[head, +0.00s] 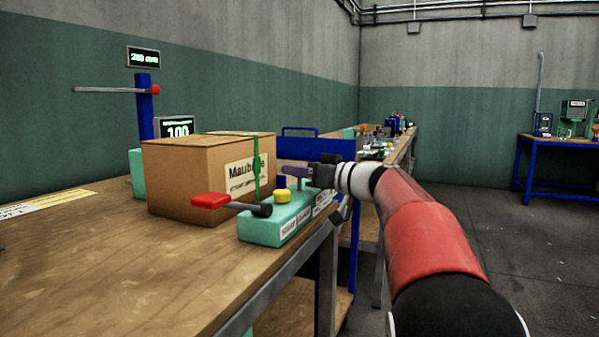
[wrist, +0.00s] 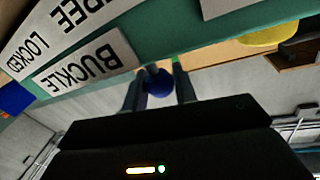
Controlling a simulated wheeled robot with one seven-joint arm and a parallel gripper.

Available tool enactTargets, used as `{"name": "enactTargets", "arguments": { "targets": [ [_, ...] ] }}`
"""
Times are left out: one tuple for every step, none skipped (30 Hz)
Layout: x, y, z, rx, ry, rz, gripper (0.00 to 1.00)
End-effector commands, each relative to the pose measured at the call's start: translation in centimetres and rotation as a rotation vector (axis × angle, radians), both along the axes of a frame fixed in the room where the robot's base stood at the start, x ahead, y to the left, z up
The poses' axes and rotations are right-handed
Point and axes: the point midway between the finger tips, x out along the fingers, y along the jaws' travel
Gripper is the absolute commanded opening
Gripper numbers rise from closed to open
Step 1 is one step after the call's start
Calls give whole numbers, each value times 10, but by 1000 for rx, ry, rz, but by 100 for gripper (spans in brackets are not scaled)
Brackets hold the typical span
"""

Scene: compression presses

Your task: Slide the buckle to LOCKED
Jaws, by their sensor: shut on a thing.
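The buckle's round blue knob (wrist: 158,82) sits between the two fingers of my gripper (wrist: 160,90) in the wrist view. The fingers are shut on it. The knob is beside the BUCKLE label (wrist: 85,67), on the side nearer the word FREE (wrist: 75,13) than the word LOCKED (wrist: 28,52). In the head view my gripper (head: 292,172) reaches in from the right over the green tensioner base (head: 265,230). The knob's track is mostly hidden there. A green strap (head: 257,172) runs around a cardboard box (head: 180,180) behind the base.
A red-handled lever (head: 212,200) and a yellow knob (head: 283,196) stand close by on the base. The yellow knob also shows in the wrist view (wrist: 268,32). A blue post (head: 146,105) rises behind the box. The wooden bench (head: 110,270) is clear at the front left.

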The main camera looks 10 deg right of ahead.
Motion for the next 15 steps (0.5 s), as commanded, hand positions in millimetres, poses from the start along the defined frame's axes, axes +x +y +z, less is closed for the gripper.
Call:
{"name": "enactTargets", "arguments": {
  "targets": [
    [1, -1, 0, 0, 0, 0, 0],
    [2, -2, -1, 0, 0, -1, 0],
    [5, -4, -1, -2, 0, -2, 0],
    [8, -6, -1, -2, 0, -2, 0],
    [11, -8, -2, -2, 0, -2, 0],
    [17, -13, -2, -2, 0, -3, 0],
    [21, -15, -2, -2, -1, -3, 0],
    [25, -19, -1, -2, -1, -4, 0],
    [30, -22, -1, -2, -1, -3, 0],
    [33, -24, 0, -1, 0, -2, 0],
    [36, -27, 0, -1, 0, -2, 0],
    [40, -29, 0, -1, -1, -1, 0],
    [41, -30, 0, -1, -1, -1, 0],
    [43, -31, 0, -1, -1, 0, 0],
    [44, -32, 0, 0, -1, 0, 0]
  ]
}}
